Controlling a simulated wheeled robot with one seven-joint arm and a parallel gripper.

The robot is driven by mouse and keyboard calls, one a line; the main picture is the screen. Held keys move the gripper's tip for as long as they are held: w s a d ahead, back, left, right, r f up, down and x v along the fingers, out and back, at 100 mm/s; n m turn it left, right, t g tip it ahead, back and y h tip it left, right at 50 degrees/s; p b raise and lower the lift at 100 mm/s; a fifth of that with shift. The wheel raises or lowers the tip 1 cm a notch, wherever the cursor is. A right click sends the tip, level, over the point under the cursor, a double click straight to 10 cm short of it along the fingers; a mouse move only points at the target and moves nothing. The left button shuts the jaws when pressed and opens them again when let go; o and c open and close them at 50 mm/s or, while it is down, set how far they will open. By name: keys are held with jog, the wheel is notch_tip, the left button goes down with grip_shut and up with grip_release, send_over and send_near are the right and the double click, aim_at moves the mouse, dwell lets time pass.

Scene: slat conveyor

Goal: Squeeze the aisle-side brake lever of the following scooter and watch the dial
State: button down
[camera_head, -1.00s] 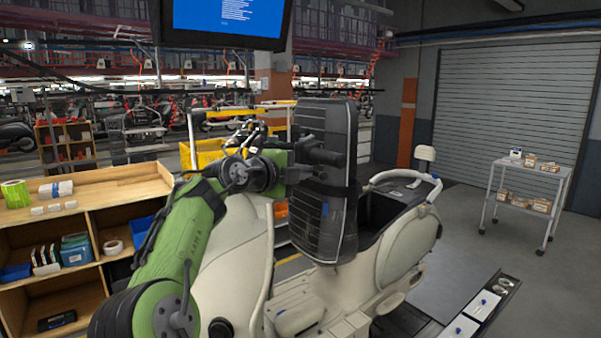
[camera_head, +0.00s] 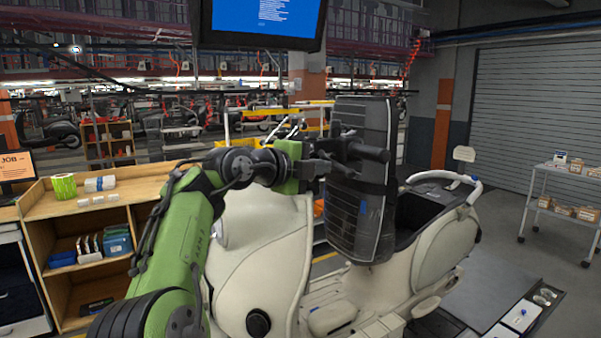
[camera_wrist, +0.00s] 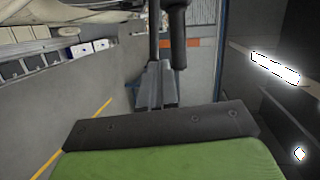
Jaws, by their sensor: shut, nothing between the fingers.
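A cream scooter (camera_head: 262,250) stands in front of me. A dark handlebar grip (camera_head: 369,152) shows in front of a black ribbed panel. My gripper (camera_head: 335,168) is just left of the grip, partly lost against the dark panel. In the wrist view my gripper (camera_wrist: 157,88) is shut and empty. Beyond it are a thin dark bar, likely the brake lever (camera_wrist: 153,32), and the thicker grip (camera_wrist: 177,38). The fingertips lie close to their near ends; I cannot tell whether they touch. I cannot make out the dial in either view.
The black ribbed panel (camera_head: 348,225) stands upright against the scooter. A wooden shelf (camera_head: 130,195) with boxes stands at left, a grey cart (camera_head: 547,205) at right. A screen (camera_head: 262,22) hangs above. Grey floor (camera_head: 492,240) is clear between the scooter and the cart.

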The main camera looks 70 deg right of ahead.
jog(key=v, duration=0.5)
jog(key=shift+w+r, duration=0.1)
jog(key=shift+w, duration=0.25)
